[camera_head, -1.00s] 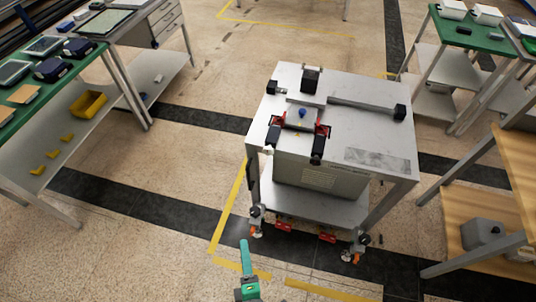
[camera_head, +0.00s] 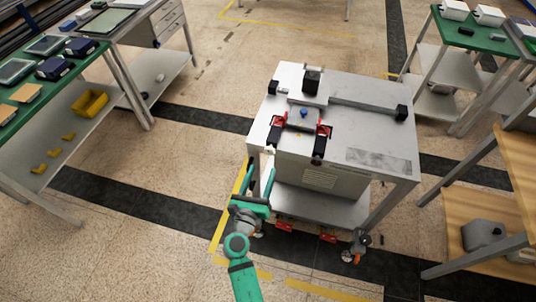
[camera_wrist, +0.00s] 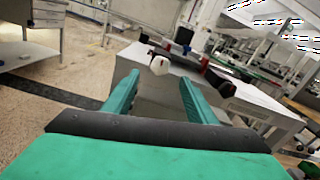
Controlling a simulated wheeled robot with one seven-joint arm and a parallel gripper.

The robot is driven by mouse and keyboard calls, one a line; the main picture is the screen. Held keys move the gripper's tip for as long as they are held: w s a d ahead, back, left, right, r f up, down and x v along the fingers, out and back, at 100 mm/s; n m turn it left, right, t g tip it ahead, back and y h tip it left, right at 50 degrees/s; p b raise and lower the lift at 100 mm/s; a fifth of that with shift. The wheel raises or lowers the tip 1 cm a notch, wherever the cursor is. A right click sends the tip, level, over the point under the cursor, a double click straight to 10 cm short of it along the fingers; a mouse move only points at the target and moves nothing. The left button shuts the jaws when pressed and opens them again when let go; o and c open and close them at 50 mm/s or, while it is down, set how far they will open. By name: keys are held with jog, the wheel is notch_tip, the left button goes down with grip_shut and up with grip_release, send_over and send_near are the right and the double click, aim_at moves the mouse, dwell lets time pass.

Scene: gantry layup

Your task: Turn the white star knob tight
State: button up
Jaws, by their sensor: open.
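The white star knob (camera_wrist: 159,65) shows in the wrist view between and beyond my fingertips. In the head view it is a small white spot (camera_head: 269,149) at the front left edge of the grey table top, below a dark clamp part. My gripper (camera_head: 261,170) is open, with green fingers pointing up toward that edge. In the wrist view the fingers (camera_wrist: 160,82) are spread with nothing between them, and the knob looks apart from them. The knob's exact shape is too small to tell.
The grey wheeled table (camera_head: 385,125) carries a fixture with red clamps (camera_head: 324,131), a blue knob (camera_head: 304,112) and a long bar (camera_head: 360,106). A green-topped bench (camera_head: 20,105) stands left and a wooden shelf (camera_head: 470,210) right. Floor left of the table is open.

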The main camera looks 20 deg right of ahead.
aim_at(269, 153)
jog(key=x, duration=0.8)
jog(key=shift+w+d, duration=0.3)
jog(key=c, duration=1.1)
